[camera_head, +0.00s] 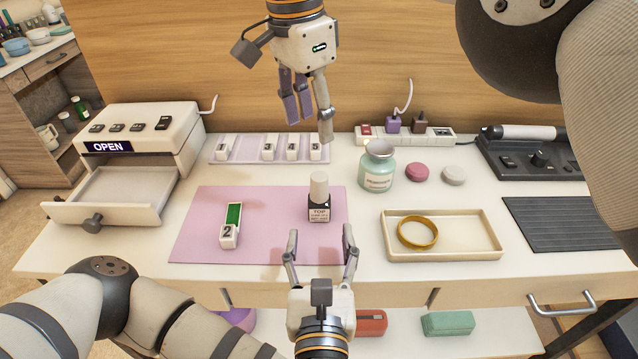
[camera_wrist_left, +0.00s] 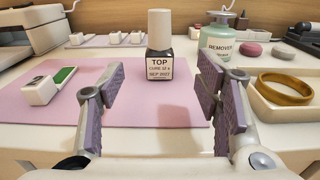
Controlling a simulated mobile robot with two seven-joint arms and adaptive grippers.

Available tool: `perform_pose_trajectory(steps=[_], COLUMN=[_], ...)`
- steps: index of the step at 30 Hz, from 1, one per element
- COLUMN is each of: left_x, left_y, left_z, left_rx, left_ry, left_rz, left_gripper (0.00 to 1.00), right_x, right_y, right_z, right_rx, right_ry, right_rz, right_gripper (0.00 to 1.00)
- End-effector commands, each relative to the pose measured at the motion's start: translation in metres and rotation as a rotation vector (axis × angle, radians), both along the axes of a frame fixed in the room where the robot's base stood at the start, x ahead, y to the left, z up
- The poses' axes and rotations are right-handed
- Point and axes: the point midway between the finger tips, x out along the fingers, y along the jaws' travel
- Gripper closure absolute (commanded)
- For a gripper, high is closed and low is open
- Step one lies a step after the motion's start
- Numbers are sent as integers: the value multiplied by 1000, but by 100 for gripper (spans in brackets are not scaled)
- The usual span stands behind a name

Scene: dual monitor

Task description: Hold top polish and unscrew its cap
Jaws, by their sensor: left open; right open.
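My right gripper (camera_head: 307,112) is open and empty, pointing down above the back of the desk, behind and above the bottle.
A white block marked 2 with a green strip (camera_head: 231,224) lies left on the mat. A remover bottle (camera_head: 377,170) stands behind right. A tray (camera_head: 470,252) with a gold ring (camera_head: 417,232) is at right. A drawer unit (camera_head: 155,150) with its drawer open stands left.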

Motion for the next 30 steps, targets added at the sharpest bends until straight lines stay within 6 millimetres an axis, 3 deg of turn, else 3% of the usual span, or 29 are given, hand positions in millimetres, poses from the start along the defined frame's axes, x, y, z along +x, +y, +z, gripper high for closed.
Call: perform_pose_trajectory(steps=[4, 9, 15, 20, 27, 28, 30], left_x=[21, 64, 102, 116, 117, 117, 117], left_y=[-1, 2, 2, 2, 2, 2, 2], left_z=[4, 1, 1, 0, 0, 0, 0], left_rx=[5, 3, 3, 2, 2, 2, 2], left_ry=[-13, -7, -4, -3, -2, -2, -2], left_rz=[-2, 6, 4, 2, 1, 1, 1], left_gripper=[42, 42, 42, 42, 42, 44, 60], right_x=[0, 0, 0, 0, 0, 0, 0], right_y=[0, 0, 0, 0, 0, 0, 0], right_z=[0, 0, 0, 0, 0, 0, 0], right_rx=[0, 0, 0, 0, 0, 0, 0], right_ry=[0, 0, 0, 0, 0, 0, 0], right_rz=[1, 1, 1, 1, 1, 1, 1], right_gripper=[50, 50, 50, 50, 50, 50, 50])
